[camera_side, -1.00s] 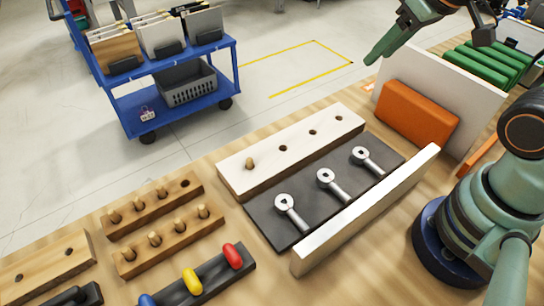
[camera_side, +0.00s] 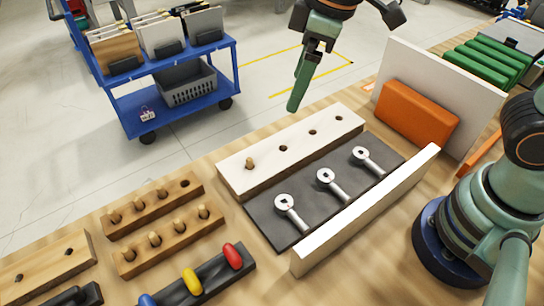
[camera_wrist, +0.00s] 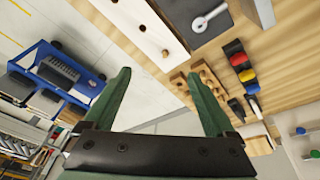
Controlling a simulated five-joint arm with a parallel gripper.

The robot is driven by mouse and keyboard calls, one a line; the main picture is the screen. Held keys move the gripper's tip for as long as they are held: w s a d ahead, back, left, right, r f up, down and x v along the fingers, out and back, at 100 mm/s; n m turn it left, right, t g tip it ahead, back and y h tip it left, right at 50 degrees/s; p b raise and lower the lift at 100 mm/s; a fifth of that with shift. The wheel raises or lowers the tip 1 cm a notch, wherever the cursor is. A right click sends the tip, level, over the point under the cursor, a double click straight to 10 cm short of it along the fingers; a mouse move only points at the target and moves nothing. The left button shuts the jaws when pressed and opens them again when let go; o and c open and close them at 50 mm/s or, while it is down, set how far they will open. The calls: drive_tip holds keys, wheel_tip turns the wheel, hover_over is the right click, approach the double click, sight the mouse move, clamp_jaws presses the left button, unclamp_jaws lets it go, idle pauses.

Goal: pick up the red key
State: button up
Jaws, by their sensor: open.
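The red key (camera_side: 232,256) stands in a dark holder (camera_side: 214,277) at the front of the table, beside the yellow key (camera_side: 192,281) and a partly cut-off blue key (camera_side: 147,300). In the wrist view the red key (camera_wrist: 233,47) shows at the upper right, in line with the yellow and blue ones. My gripper (camera_side: 296,92) is open and empty, high above the far edge of the white block with holes. It is well up and to the right of the red key. In the wrist view its green fingers (camera_wrist: 160,95) are spread wide.
Wooden racks with pegs (camera_side: 155,219) stand left of the keys. A white holed block (camera_side: 265,172), a dark mat with metal eye bolts (camera_side: 272,228) and a white upright bar (camera_side: 365,215) lie to the right. A blue cart (camera_side: 165,107) stands beyond the table.

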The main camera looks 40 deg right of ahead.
drive_tip(key=s+a+f+n+g, duration=0.1)
drive_tip(key=s+a+f+n, duration=0.15)
drive_tip(key=a, duration=0.35)
drive_tip(key=s+a+f+n+g, duration=0.1)
drive_tip(key=a+f+n, duration=0.15)
drive_tip(key=a, duration=0.45)
drive_tip(key=n+h, duration=0.1)
drive_tip(key=n, duration=0.3)
hover_over(231, 252)
wheel_tip(231, 252, down, 4)
drive_tip(key=shift+g, duration=0.3)
drive_tip(key=f, duration=0.6)
drive_tip(key=shift+w+d, duration=0.2)
drive_tip(key=shift+d, duration=0.05)
drive_tip(key=shift+s+a+f, duration=0.1)
drive_tip(key=shift+a+f, duration=0.05)
drive_tip(key=shift+f, duration=1.2)
drive_tip(key=shift+s+a+f, duration=0.1)
drive_tip(key=shift+f, duration=1.2)
clamp_jaws()
drive_tip(key=shift+r, duration=0.1)
wheel_tip(231, 252, up, 20)
